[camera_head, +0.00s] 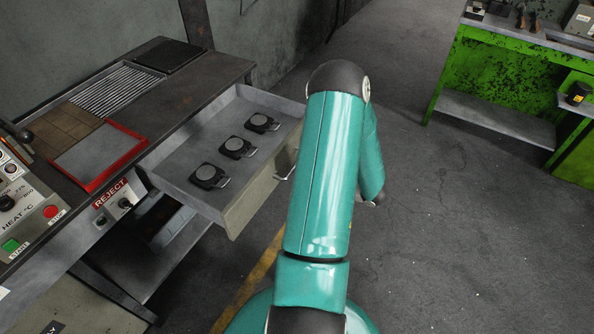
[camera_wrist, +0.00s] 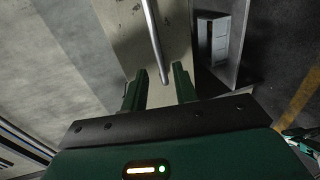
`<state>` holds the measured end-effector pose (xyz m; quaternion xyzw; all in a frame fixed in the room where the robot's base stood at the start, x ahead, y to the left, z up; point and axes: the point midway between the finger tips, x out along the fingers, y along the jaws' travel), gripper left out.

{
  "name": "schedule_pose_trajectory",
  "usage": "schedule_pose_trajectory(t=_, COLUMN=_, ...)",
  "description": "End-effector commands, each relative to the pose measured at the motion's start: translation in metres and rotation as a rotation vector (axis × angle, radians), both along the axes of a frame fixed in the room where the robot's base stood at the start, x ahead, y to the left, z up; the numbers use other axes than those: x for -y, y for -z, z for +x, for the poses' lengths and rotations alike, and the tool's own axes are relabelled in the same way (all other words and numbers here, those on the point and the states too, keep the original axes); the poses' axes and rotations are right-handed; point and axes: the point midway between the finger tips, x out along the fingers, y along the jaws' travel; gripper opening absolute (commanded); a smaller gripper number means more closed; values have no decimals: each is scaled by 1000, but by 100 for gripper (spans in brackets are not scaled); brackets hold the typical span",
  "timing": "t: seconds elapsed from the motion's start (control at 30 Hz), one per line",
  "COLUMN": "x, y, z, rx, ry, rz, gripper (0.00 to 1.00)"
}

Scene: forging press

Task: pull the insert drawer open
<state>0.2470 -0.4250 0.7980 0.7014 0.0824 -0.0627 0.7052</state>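The insert drawer (camera_head: 238,207) is pulled out from the dark bench, its inside in plain view. Three dark inserts with round pale tops and small wire handles lie in a row in it; the middle one (camera_head: 236,147) is typical. The drawer's bar handle (camera_head: 285,173) shows at its front, partly hidden by my arm. In the wrist view the handle (camera_wrist: 153,40) runs down to between my gripper's fingertips (camera_wrist: 160,74). The two fingers are apart, with a gap beside the bar, so the gripper is open. In the head view my gripper is hidden behind my arm.
A control panel (camera_head: 25,200) with buttons and a red-framed plate (camera_head: 100,155) are on the bench at left. An open bin (camera_head: 160,220) sits under the REJECT sign. A green workbench (camera_head: 500,75) stands at far right. The floor between is clear.

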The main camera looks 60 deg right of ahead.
Motion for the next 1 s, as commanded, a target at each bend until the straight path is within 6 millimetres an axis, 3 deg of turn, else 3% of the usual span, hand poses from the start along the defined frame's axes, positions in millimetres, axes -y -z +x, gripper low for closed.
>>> schedule_pose_trajectory(t=0.2, x=2, y=-10, z=-46, rx=-1, ry=3, rz=-1, gripper=29)
schedule_pose_trajectory(t=0.4, x=2, y=-15, z=-68, rx=0, ry=1, rz=0, gripper=29)
schedule_pose_trajectory(t=1.0, x=2, y=-15, z=-71, rx=0, ry=0, rz=0, gripper=29)
